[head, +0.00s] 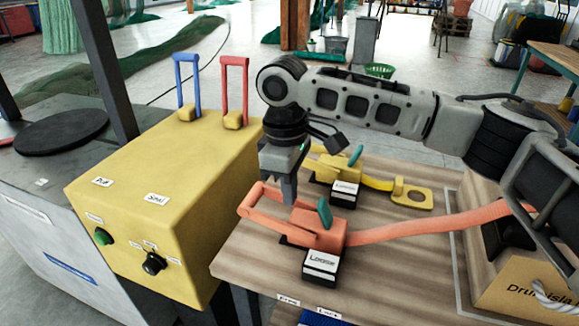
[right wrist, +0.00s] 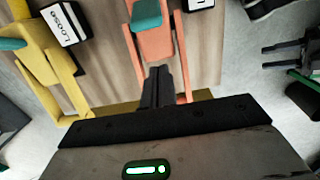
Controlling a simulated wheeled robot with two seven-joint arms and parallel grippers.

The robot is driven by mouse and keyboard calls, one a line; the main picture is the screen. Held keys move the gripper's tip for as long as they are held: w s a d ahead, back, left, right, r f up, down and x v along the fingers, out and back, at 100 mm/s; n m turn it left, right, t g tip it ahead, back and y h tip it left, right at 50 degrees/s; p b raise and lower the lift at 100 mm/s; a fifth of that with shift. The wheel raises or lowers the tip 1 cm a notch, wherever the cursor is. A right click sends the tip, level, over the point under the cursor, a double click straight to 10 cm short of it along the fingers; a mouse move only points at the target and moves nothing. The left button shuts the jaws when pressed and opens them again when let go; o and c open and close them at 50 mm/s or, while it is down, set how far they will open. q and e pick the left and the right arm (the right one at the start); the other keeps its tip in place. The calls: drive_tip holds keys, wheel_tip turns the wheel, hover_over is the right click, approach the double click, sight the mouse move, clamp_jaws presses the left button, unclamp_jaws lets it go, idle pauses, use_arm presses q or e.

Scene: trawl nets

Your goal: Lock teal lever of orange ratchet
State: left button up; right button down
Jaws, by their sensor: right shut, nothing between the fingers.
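The orange ratchet (head: 319,234) sits on the wooden table, its handle loop reaching left and its orange strap running right. Its teal lever (head: 324,212) stands up, tilted, on top. A white block marked "Loose" (head: 321,264) is at its front. In the right wrist view the orange ratchet (right wrist: 155,42) and its teal lever (right wrist: 146,14) show at the top, the lever partly cut off. My right gripper (head: 289,198) points down, shut and empty, above the orange handle, left of the teal lever; its closed fingers (right wrist: 158,88) overlap the handle in the wrist view. My left gripper is not in view.
A yellow ratchet (head: 335,166) with its own teal lever (head: 355,155) and "Loose" block lies just behind. A yellow box (head: 165,190) with blue and red levers stands left of the table. A cardboard box (head: 520,285) is at the right. Bare tabletop (head: 400,265) lies in front of the strap.

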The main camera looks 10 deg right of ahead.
sight(325, 214)
wheel_tip(325, 214, down, 2)
drive_tip(key=shift+d+f, duration=0.1)
drive_tip(key=shift+s+d+r, duration=0.75)
drive_tip(key=shift+d+r, duration=0.05)
drive_tip(key=shift+d, duration=0.25)
drive_tip(key=shift+s+d+r, duration=0.25)
drive_tip(key=shift+s+d, duration=0.1)
drive_tip(key=shift+d, duration=0.1)
